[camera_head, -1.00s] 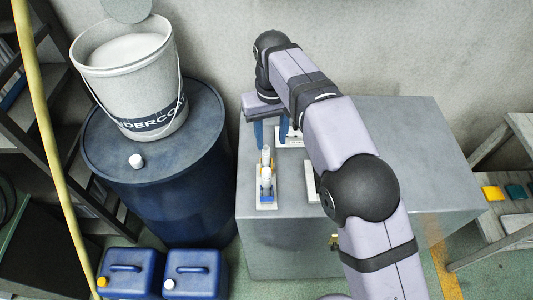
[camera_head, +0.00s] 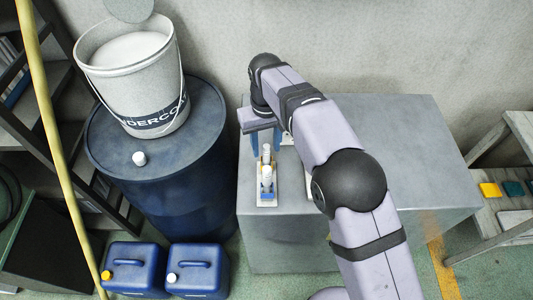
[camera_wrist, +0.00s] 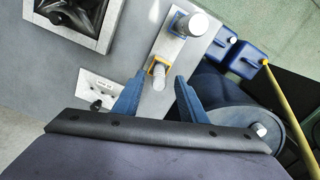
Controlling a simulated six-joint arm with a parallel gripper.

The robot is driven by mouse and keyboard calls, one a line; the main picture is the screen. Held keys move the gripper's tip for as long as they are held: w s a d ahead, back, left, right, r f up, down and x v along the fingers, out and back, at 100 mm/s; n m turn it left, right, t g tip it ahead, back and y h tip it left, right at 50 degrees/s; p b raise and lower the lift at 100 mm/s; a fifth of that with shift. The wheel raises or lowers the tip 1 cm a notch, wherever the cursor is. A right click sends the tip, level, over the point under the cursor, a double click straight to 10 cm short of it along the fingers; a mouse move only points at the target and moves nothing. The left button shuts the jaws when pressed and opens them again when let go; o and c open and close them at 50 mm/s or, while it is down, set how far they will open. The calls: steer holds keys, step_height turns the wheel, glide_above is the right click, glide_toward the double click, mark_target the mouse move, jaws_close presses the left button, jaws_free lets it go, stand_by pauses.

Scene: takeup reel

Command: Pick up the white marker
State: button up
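A narrow pale holder plate (camera_head: 267,201) lies on the grey cabinet top. On it stand two white cylinders, one in a blue collar (camera_wrist: 190,22) and a smaller one in a yellow collar (camera_wrist: 157,76). I cannot tell for certain which is the white marker. My gripper (camera_head: 266,146) is open, its blue fingers apart over the far end of the plate. In the wrist view my gripper (camera_wrist: 161,80) has the yellow-collared cylinder framed between its fingertips; I cannot tell whether they touch it.
The grey cabinet (camera_head: 420,150) has free room at right. A white socket plate (camera_wrist: 97,90) and a dark square fixture (camera_wrist: 78,18) lie beside the holder. A blue drum (camera_head: 112,160) with a white bucket (camera_head: 135,85) stands at left, with blue canisters (camera_head: 134,270) in front.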

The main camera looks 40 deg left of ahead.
steer(key=shift+f+p, duration=0.55)
steer(key=shift+f, duration=0.9)
jaws_close()
steer(key=shift+r, duration=0.15)
step_height(320, 180, up, 10)
steer(key=b, duration=0.3)
steer(key=shift+w, duration=0.1)
